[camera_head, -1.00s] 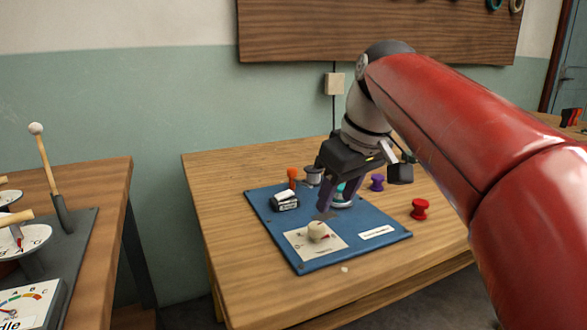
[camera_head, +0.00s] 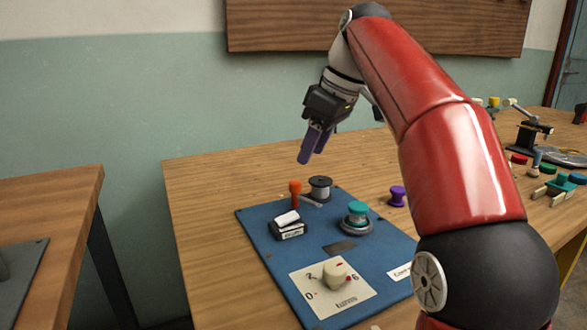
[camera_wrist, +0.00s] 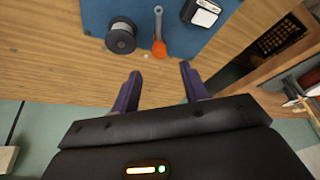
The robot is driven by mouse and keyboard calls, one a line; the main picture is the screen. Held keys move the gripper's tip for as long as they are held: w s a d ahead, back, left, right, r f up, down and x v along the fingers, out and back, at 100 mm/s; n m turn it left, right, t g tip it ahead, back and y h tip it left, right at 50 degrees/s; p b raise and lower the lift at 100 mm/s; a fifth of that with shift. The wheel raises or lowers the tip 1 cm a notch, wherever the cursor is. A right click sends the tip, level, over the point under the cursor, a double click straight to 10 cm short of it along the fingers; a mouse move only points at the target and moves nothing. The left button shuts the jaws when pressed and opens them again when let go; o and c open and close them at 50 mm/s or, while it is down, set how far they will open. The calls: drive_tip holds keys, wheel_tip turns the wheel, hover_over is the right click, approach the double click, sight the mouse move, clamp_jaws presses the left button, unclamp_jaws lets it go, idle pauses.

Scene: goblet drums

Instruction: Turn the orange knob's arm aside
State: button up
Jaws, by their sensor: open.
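The orange knob (camera_head: 295,190) stands upright at the far edge of the blue board (camera_head: 250,234). In the wrist view my gripper (camera_wrist: 158,76) is open and empty.
On the board are a black-and-white counter (camera_head: 288,226), a teal knob (camera_head: 357,211) and a cream dial (camera_head: 336,276). A purple spool-shaped piece (camera_head: 397,196) stands on the wooden table (camera_head: 205,200) to the right. The table left of the board is clear.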

sight(297, 182)
drive_tip(key=b+x, duration=0.2)
drive_tip(key=x, duration=0.5)
drive_tip(key=shift+w+a+f+b, duration=0.1)
drive_tip(key=shift+w+f+b, duration=0.1)
drive_tip(key=shift+f+b, duration=0.15)
clamp_jaws()
